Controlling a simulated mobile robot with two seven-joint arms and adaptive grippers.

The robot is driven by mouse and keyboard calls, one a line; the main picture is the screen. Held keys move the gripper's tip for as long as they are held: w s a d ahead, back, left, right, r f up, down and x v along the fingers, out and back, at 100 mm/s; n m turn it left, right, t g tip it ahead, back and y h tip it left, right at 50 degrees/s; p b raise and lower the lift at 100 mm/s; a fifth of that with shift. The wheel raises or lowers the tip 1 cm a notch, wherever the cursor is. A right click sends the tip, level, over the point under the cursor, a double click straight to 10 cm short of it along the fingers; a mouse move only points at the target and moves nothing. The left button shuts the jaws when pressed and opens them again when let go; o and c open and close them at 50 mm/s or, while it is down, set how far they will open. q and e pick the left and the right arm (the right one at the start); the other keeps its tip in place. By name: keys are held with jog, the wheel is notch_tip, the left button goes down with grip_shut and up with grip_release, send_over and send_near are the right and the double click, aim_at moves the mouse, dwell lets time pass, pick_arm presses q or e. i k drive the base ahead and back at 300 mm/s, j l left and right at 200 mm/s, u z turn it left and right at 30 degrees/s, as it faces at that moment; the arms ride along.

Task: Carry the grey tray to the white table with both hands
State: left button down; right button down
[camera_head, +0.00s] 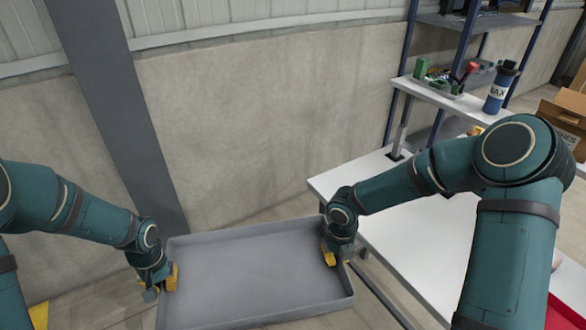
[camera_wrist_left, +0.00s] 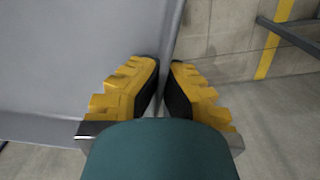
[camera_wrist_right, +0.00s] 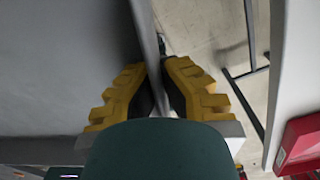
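The grey tray (camera_head: 255,268) is empty and held up in front of me, to the left of the white table (camera_head: 412,238). Its right edge is close to the table's left edge. My left gripper (camera_head: 168,280) is shut on the tray's left wall; the wall shows between the yellow fingers in the left wrist view (camera_wrist_left: 165,85). My right gripper (camera_head: 333,252) is shut on the tray's right wall, seen between its fingers in the right wrist view (camera_wrist_right: 158,85). The tray's near edge is partly cut off by the frame.
A red bin (camera_head: 564,312) is at the table's right, also in the right wrist view (camera_wrist_right: 298,145). A shelf (camera_head: 440,98) with a blue bottle (camera_head: 498,90) stands behind the table. A cardboard box (camera_head: 565,115) is further right. A grey post (camera_head: 125,110) and wall are behind the tray. The table's middle looks clear.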

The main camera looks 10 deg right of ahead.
aim_at(394, 211)
jog(key=i+z, duration=0.15)
jog(key=i, duration=0.6)
jog(key=i+j+z, duration=0.15)
jog(key=i, duration=0.55)
jog(key=i+z, duration=0.2)
jog(key=z, duration=1.85)
